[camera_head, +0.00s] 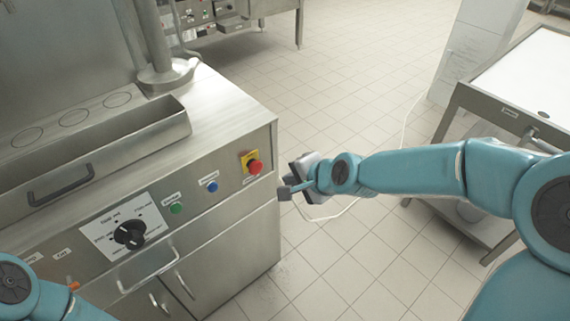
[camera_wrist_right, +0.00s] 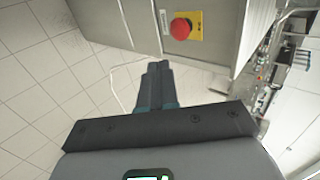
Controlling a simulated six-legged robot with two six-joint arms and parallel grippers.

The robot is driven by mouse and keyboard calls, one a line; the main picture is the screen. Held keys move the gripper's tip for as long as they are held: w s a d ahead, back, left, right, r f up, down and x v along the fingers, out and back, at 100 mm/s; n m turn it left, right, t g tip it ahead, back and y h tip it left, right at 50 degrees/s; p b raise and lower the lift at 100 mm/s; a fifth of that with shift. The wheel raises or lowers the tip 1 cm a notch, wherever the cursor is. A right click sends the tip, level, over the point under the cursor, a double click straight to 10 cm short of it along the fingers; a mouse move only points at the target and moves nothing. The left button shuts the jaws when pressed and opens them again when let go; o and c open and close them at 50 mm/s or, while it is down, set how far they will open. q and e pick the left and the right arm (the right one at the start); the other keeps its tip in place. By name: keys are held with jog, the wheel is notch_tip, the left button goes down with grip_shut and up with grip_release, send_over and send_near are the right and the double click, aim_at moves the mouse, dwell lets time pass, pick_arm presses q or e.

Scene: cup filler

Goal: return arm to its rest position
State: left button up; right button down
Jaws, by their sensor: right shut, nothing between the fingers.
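My right arm reaches in from the right in the head view, and its gripper (camera_head: 285,190) is beside the front right corner of the steel cup filler (camera_head: 235,110). In the right wrist view the two fingers of my right gripper (camera_wrist_right: 158,70) lie together, shut with nothing between them. They appear close to the machine's edge; I cannot tell whether they touch it. A red emergency button (camera_head: 255,167) on a yellow plate is just left of the gripper. It also shows in the right wrist view (camera_wrist_right: 181,28).
The machine's front has a blue button (camera_head: 212,186), a green button (camera_head: 176,208) and a black dial (camera_head: 129,234). A white-topped table (camera_head: 520,80) stands at the right. A pale cable (camera_head: 404,130) lies on the tiled floor. Open floor lies between machine and table.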

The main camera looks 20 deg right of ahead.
jog(key=shift+w, duration=0.1)
jog(key=s+a+f+g+p, duration=0.1)
jog(key=s+f+g, duration=0.25)
jog(key=f, duration=0.45)
jog(key=s+a+f+g+p, duration=0.15)
jog(key=s+f, duration=0.25)
jog(key=f, duration=0.5)
jog(key=s+a+f+n+g, duration=0.1)
jog(key=s+a+f+n, duration=0.1)
jog(key=s+f+n, duration=0.3)
jog(key=s+a+f+n+g, duration=0.1)
jog(key=s+f+n, duration=0.4)
jog(key=s, duration=0.5)
jog(key=shift+a+n+g+y+p, duration=0.35)
jog(key=shift+n+g, duration=0.35)
jog(key=shift+n, duration=0.3)
jog(key=shift+f, duration=0.1)
jog(key=shift+s, duration=0.1)
